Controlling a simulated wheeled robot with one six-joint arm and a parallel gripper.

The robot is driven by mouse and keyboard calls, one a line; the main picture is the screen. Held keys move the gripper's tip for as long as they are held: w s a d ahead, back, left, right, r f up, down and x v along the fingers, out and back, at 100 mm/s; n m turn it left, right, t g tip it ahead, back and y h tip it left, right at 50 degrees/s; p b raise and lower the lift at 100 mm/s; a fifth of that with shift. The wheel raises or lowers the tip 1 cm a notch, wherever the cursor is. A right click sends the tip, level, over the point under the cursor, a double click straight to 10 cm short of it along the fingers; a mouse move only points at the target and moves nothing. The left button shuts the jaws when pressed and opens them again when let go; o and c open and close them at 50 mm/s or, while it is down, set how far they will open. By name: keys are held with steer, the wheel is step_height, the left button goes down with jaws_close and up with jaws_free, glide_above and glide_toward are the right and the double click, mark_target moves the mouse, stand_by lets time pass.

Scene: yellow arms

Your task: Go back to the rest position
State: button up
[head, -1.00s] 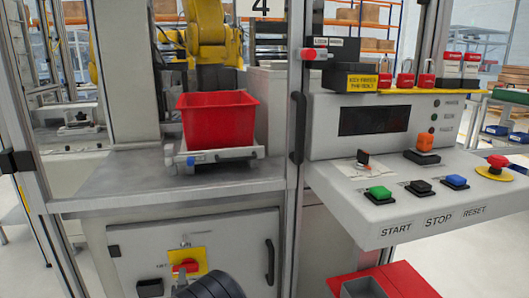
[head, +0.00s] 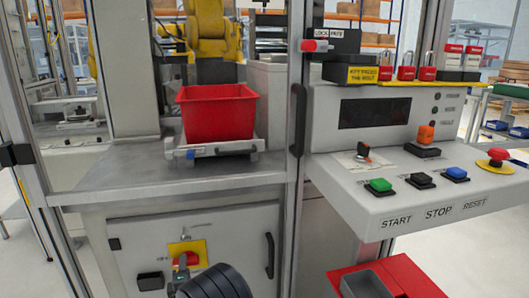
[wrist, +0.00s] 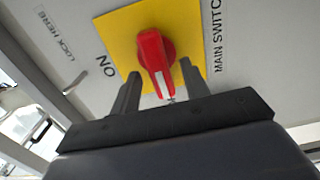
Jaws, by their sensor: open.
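My gripper (wrist: 158,88) is open in the wrist view, with its two dark fingers apart. The red main switch knob (wrist: 153,55) on its yellow plate (wrist: 188,22) lies just beyond and between the fingertips. I cannot tell whether the fingers touch it. The knob's white mark points down toward my gripper, away from the printed ON. In the head view, the dark end of my arm shows at the bottom, just below the red switch (head: 187,259) on the cabinet door; the fingers are mostly hidden there.
A grey ledge (head: 90,180) juts out above the cabinet door (head: 225,232). A red bin (head: 215,115) stands on it. The sloped control panel (head: 350,195) with buttons is at right, above a red box (head: 400,280). A door handle (head: 270,255) sticks out right of the switch.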

steer(key=m, duration=0.2)
steer(key=m+b, duration=0.1)
steer(key=m, duration=0.3)
steer(key=shift+w+r+b, duration=0.1)
steer(key=shift+r+b, duration=0.2)
steer(key=shift+r, duration=0.05)
steer(key=shift+d+r, duration=0.1)
